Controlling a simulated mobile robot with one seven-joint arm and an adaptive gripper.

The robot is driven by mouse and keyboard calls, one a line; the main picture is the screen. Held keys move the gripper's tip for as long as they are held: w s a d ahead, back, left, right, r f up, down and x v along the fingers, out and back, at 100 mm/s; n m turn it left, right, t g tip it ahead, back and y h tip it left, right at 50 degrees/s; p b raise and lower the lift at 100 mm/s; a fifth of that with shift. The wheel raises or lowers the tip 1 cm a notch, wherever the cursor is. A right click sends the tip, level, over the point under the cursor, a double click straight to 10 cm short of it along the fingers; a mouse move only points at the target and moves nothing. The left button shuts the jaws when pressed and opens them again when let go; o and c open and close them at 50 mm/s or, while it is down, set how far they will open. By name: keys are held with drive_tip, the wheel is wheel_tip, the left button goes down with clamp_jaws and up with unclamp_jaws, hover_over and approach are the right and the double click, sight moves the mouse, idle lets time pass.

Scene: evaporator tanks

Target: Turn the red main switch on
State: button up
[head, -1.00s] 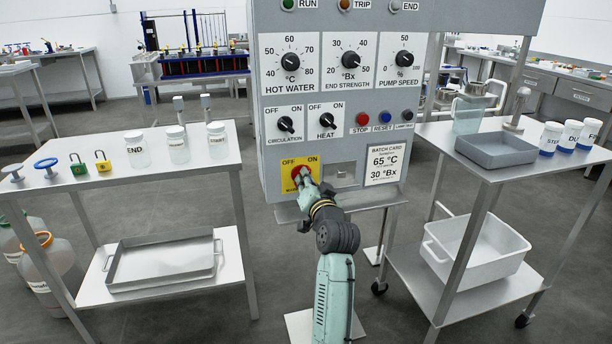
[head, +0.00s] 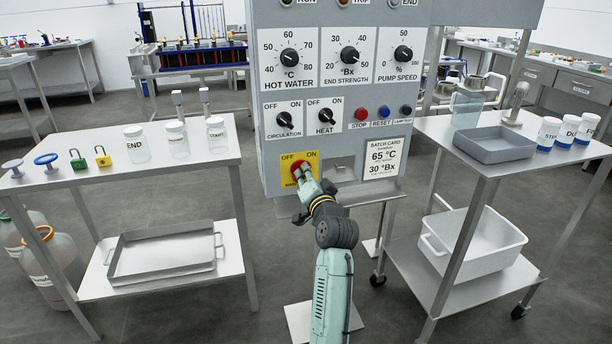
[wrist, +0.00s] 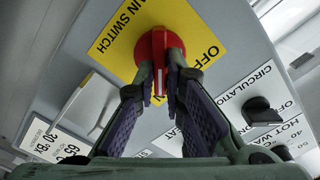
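The red main switch (head: 297,164) sits on a yellow plate (head: 286,181) marked OFF and ON, low on the grey control panel. In the wrist view the round red switch (wrist: 146,50) has a raised bar with a white line. My gripper (head: 302,173) reaches up to it from below. In the wrist view the fingers of my gripper (wrist: 160,76) lie one on each side of the bar, close against it, and look shut on it. In the head view the fingers partly hide the switch, so its exact setting is hard to read there.
Black CIRCULATION (head: 285,120) and HEAT (head: 326,115) knobs and a red STOP button (head: 361,114) sit above on the panel. A batch card (head: 383,157) is to the right. A table (head: 105,193) with jars stands left, a cart (head: 480,171) right.

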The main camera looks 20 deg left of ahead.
drive_tip(key=o, duration=0.4)
drive_tip(key=shift+o, duration=0.2)
drive_tip(key=v, duration=1.2)
